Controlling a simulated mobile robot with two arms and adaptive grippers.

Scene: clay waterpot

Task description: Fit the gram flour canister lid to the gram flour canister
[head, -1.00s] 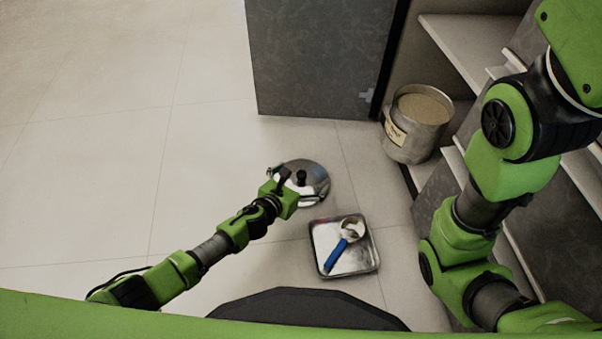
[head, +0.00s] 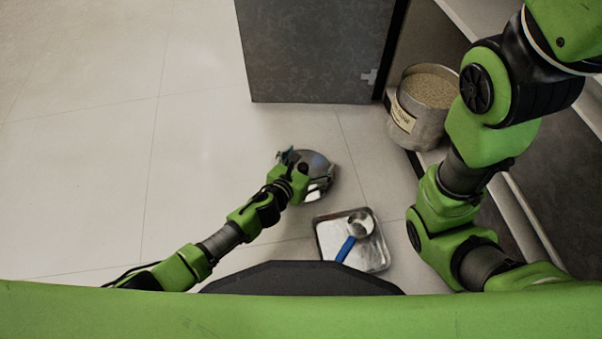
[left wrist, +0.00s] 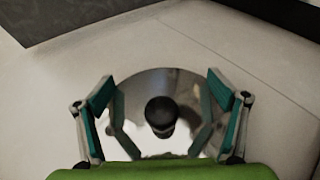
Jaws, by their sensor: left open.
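My right gripper is out of view.
A metal tray (head: 376,258) with a blue-handled scoop (head: 348,245) lies on the floor just below the lid. A dark cabinet door (head: 310,55) stands open above. The floor at the left is clear.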

